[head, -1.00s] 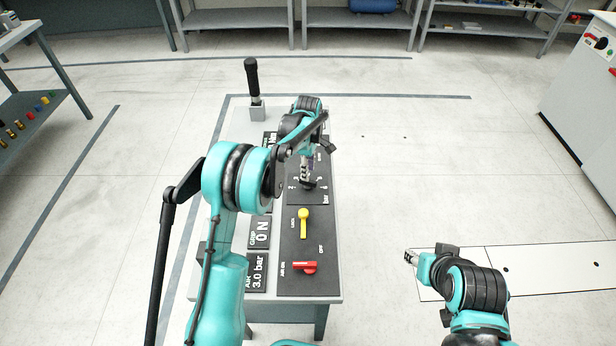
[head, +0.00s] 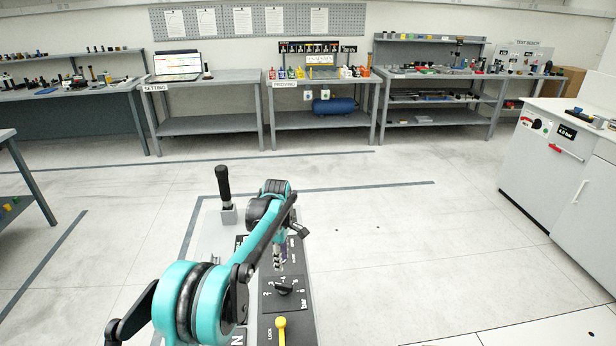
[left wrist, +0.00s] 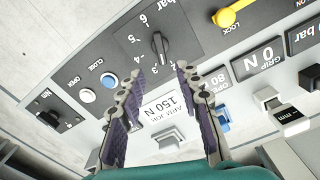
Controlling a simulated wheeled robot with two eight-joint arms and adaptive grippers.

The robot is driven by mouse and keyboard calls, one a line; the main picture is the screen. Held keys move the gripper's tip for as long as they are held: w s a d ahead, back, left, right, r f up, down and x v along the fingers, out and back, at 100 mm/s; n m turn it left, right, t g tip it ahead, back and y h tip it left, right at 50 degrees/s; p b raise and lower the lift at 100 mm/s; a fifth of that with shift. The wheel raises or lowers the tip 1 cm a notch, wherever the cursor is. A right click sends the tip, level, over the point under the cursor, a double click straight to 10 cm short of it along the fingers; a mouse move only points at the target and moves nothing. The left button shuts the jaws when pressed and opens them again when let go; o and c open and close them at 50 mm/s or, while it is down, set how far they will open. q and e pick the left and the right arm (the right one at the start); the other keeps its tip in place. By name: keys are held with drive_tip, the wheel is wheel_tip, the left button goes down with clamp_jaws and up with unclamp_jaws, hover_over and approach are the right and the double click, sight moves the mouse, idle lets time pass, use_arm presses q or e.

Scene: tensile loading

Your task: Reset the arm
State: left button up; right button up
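My left gripper (head: 279,256) hangs over the dark control panel in the head view, just beyond the black pressure knob (head: 284,288). In the left wrist view its two fingers (left wrist: 156,85) stand apart with nothing between them. The knob (left wrist: 159,47) lies past the fingertips there, apart from them. The yellow lock lever (head: 280,326) is nearer me on the panel and also shows in the left wrist view (left wrist: 235,13). My right gripper is not in view.
A black upright handle (head: 223,186) stands at the console's far left corner. Grey benches (head: 212,124) line the back wall. A white cabinet (head: 540,180) stands at right. The floor right of the console is clear.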

use_arm(q)
drive_tip(key=s+a+r+m+t, duration=0.25)
drive_tip(key=s+r+m, duration=0.55)
drive_tip(key=s+r, duration=0.6)
drive_tip(key=s+f+m+t, duration=0.2)
drive_tip(key=s+f+m, duration=0.1)
drive_tip(key=s, duration=0.6)
drive_tip(key=s+f+m+t, duration=0.2)
drive_tip(key=s+m, duration=0.3)
drive_tip(key=s, duration=0.5)
drive_tip(key=shift+a+f+t, duration=0.35)
drive_tip(key=shift+a+f, duration=0.1)
drive_tip(key=shift+f, duration=0.35)
drive_tip(key=shift+s, duration=0.1)
idle(1.1)
